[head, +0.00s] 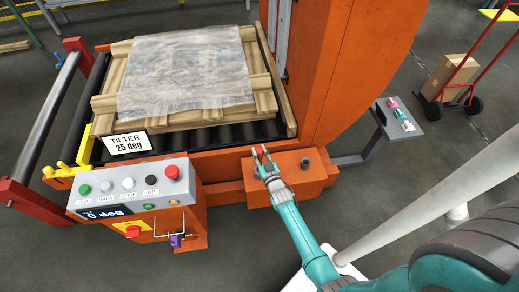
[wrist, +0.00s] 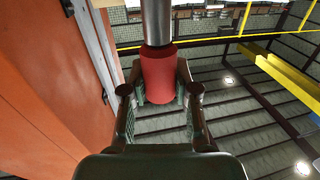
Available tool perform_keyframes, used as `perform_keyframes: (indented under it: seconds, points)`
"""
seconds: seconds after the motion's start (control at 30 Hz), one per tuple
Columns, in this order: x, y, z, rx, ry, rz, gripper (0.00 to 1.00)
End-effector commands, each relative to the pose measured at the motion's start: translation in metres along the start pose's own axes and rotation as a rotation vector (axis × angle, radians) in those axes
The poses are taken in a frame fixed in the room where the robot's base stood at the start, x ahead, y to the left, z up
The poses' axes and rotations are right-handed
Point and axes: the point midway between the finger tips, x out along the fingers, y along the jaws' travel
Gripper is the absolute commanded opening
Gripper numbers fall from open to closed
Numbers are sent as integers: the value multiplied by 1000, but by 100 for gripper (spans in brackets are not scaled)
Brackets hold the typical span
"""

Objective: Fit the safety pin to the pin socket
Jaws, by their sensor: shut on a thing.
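The safety pin (wrist: 159,70) shows in the wrist view as a thick grey steel shaft with a red end. My gripper (wrist: 159,88) is shut around the red end, with one finger on each side, and the shaft runs out of the top of the view. A dark round fitting (head: 305,162) on the right of that block's top looks like the pin socket. It stands apart from my gripper, to its right.
The tilter's roller bed holds a wooden crate (head: 180,75) under clear film. A control box (head: 135,187) with several buttons stands at front left. The orange upright (head: 345,70) rises behind the block. A small grey side table (head: 400,120) stands to the right.

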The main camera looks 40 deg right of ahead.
Motion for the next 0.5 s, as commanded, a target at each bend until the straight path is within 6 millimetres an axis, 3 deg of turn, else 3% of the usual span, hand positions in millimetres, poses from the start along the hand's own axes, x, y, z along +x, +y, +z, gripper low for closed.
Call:
perform_keyframes:
  seconds: [0.5]
  points:
    - [0, 0, 15, 1, 3, 0, 0]
